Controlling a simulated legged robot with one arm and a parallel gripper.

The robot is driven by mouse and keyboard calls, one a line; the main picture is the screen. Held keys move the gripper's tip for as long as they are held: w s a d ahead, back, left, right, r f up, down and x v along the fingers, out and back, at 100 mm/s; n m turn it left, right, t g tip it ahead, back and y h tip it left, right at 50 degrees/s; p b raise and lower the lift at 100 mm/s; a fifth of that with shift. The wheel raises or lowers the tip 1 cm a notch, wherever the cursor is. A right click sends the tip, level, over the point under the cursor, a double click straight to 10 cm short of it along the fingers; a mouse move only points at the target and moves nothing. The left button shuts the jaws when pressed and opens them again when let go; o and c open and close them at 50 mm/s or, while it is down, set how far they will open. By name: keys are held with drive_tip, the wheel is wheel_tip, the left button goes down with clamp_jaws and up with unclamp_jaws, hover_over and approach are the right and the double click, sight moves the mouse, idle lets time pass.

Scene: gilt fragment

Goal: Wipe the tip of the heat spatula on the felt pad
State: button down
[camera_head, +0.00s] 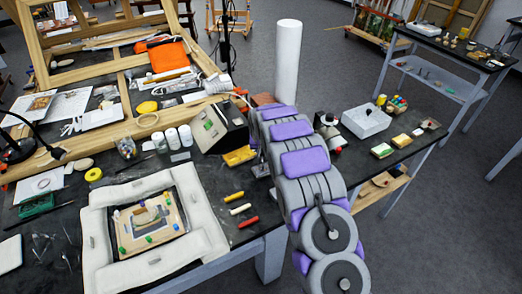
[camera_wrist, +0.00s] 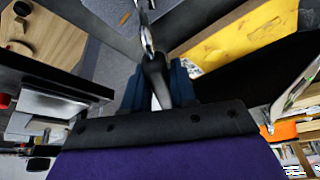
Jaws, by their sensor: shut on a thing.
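My gripper (camera_wrist: 158,88) is shut on the heat spatula (camera_wrist: 154,66), seen between the blue fingers in the wrist view. The spatula's dark handle leads to a narrow shiny metal end pointing away from me. A yellow slab (camera_wrist: 238,36), which may be the felt pad, lies to the right of the spatula in the wrist view. It also shows on the black table in the head view (camera_head: 239,156), just left of my arm. The metal end appears apart from it. In the head view my gripper is mostly hidden by my arm.
A dark control box (camera_head: 222,128) stands just behind the yellow slab. Yellow, white and red sticks (camera_head: 240,209) lie in front. A gilt fragment (camera_head: 150,220) rests among white cushions (camera_head: 98,250) at left.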

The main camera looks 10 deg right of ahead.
drive_tip(key=shift+w+d, duration=0.15)
drive_tip(key=shift+d, duration=0.55)
drive_tip(key=shift+a, duration=0.15)
drive_tip(key=shift+s+a, duration=0.3)
drive_tip(key=shift+a, duration=0.55)
drive_tip(key=shift+s+a, duration=0.25)
drive_tip(key=shift+a, duration=0.75)
drive_tip(key=shift+d, duration=0.15)
drive_tip(key=shift+w+d, duration=0.3)
drive_tip(key=shift+d, duration=0.55)
